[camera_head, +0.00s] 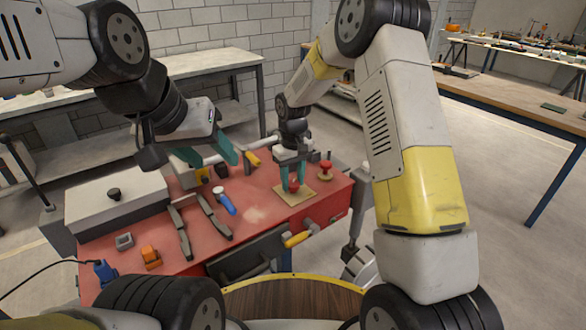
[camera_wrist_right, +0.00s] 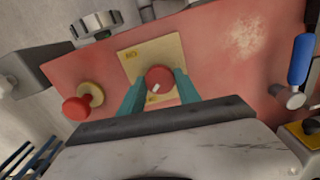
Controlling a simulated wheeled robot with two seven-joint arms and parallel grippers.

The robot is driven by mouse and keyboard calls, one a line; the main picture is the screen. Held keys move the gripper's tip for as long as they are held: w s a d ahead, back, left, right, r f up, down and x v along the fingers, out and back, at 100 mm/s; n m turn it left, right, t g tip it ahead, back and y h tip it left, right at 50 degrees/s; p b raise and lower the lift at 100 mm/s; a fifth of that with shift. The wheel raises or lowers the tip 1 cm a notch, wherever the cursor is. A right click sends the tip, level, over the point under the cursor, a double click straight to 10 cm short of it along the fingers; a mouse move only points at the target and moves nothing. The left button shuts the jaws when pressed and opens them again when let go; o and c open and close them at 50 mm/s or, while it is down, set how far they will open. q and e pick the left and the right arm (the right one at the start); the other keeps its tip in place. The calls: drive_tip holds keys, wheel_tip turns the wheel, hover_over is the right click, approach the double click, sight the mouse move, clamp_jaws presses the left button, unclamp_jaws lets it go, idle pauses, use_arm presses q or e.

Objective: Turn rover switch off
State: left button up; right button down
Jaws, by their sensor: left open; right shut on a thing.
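A red round knob (camera_head: 293,187) sits on a square tan plate (camera_head: 307,196) on the red bench top. I take it to be the rover switch; the small lettering on its plate is hard to read. In the right wrist view the knob (camera_wrist_right: 159,79) has a small white mark and lies between the teal fingers. My right gripper (camera_head: 292,172) reaches down from above and is shut on this knob. My left gripper (camera_head: 211,157) is open and empty above the bench's back left part.
A second red knob (camera_head: 326,167) on a round yellowish base stands to the right of the plate. A blue-handled tool (camera_head: 224,201), dark pliers-like tools (camera_head: 182,235), an orange block (camera_head: 150,256) and a pale box (camera_head: 115,205) are on the left.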

sight(293, 183)
drive_tip(key=shift+n, duration=0.5)
drive_tip(key=c, duration=0.9)
unclamp_jaws()
drive_tip(key=shift+o, duration=0.2)
wheel_tip(293, 183, up, 7)
drive_tip(key=shift+r, duration=0.45)
